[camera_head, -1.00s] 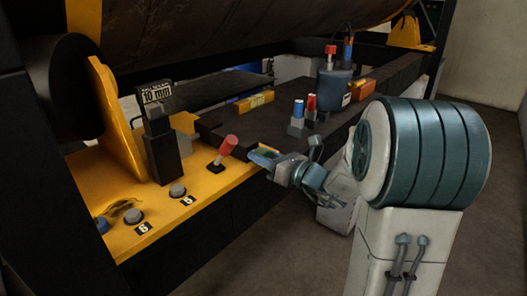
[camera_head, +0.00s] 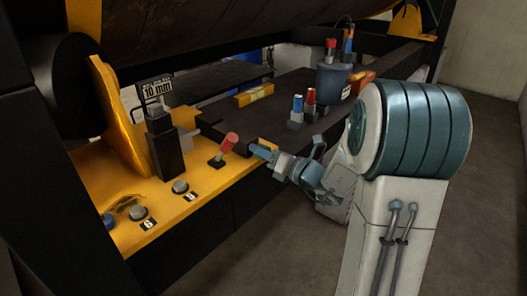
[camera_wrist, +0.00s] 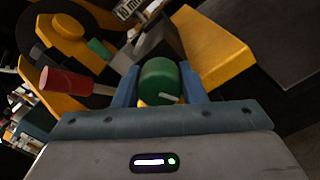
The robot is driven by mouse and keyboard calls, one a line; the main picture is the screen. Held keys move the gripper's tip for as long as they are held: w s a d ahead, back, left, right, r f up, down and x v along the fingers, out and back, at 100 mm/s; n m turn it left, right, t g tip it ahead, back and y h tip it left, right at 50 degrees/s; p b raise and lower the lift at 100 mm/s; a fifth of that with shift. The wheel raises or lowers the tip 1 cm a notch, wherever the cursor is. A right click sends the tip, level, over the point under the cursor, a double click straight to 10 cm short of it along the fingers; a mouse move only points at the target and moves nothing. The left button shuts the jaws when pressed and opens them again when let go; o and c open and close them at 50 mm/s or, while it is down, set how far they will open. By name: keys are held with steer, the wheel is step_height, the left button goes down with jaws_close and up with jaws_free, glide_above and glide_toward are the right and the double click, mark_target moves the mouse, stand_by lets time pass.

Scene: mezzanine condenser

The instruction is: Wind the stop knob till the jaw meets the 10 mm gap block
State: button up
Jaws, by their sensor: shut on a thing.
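The stop knob (camera_wrist: 160,80) is a green cylinder with a white index mark, seen in the wrist view between my fingers. My gripper (camera_wrist: 160,88) is shut on it, one blue finger on each side. In the head view my gripper (camera_head: 262,153) is at the deck's right end, and the knob is hidden there. The 10 mm gap block (camera_head: 158,88) shows as a black-and-white "10 mm" label above a grey piece on a dark post. Its label also shows in the wrist view (camera_wrist: 128,8). I cannot tell whether the jaw touches the block.
A red-handled lever (camera_head: 229,142) stands on the yellow deck close to my gripper; it also shows in the wrist view (camera_wrist: 65,83). Grey buttons (camera_head: 180,186) sit in front. Red and blue fittings (camera_head: 311,97) and a dark blue pot (camera_head: 332,82) stand behind on the dark bench.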

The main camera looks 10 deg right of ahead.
steer(key=shift+f, duration=0.1)
steer(key=o, duration=0.7)
